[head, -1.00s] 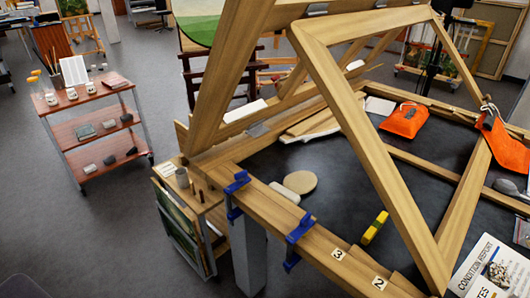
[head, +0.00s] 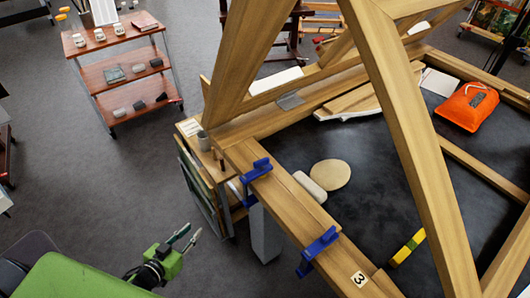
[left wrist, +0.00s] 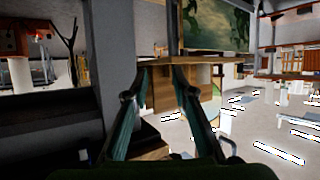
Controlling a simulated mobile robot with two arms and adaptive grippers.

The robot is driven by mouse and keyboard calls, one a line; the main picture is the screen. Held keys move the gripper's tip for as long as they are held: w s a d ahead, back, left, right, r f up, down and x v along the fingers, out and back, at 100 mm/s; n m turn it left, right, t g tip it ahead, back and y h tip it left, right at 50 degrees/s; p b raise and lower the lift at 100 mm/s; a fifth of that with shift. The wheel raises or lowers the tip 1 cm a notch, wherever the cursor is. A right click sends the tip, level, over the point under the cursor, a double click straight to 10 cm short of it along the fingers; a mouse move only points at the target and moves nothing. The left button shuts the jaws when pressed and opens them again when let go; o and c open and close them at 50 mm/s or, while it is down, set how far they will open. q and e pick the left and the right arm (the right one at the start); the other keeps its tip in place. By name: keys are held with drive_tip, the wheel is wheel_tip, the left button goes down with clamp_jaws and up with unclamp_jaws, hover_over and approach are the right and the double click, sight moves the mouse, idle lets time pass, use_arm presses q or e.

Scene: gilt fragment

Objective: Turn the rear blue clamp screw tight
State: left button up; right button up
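Two blue clamps grip the near-left wooden beam in the head view. The rear blue clamp (head: 257,170) is the upper one, near the beam's far corner; the front blue clamp (head: 318,248) is lower right. The clamp screws are too small to make out clearly. My left gripper (head: 192,233) is over the floor, left of and below the rear clamp, well apart from it. Its two fingers are spread and empty. In the left wrist view the open fingers (left wrist: 162,72) point toward a wooden cabinet (left wrist: 195,95); I cannot make out a clamp there. My right gripper is not in view.
The large wooden frame (head: 420,130) rises over the dark table (head: 370,205). A low cart with panels (head: 203,185) stands beside the table's left corner. A red-brown shelf trolley (head: 120,70) stands at upper left. Open floor (head: 130,170) lies between.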

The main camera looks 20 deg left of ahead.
use_arm(q)
drive_tip(key=w+d+r+m+t+h, duration=0.1)
drive_tip(key=w+d+r+m+h, duration=0.1)
drive_tip(key=r, duration=0.7)
drive_tip(key=w+d+r+m+t+h, duration=0.1)
drive_tip(key=w+r+h, duration=0.15)
drive_tip(key=r, duration=0.65)
drive_tip(key=m+g+h+p, duration=0.2)
drive_tip(key=m+g+h, duration=0.1)
drive_tip(key=m+h, duration=0.35)
approach(261, 160)
drive_tip(key=shift+n+h, duration=0.4)
drive_tip(key=shift+n, duration=0.05)
drive_tip(key=x, duration=0.3)
drive_tip(key=p+x, duration=0.1)
drive_tip(key=x, duration=0.2)
drive_tip(key=p+x, duration=0.1)
drive_tip(key=x, duration=0.2)
drive_tip(key=shift+w+a+f, duration=0.15)
drive_tip(key=shift+f, duration=0.1)
drive_tip(key=shift+w+d+f, duration=0.1)
drive_tip(key=shift+w+d, duration=0.25)
drive_tip(key=shift+d, duration=0.1)
clamp_jaws()
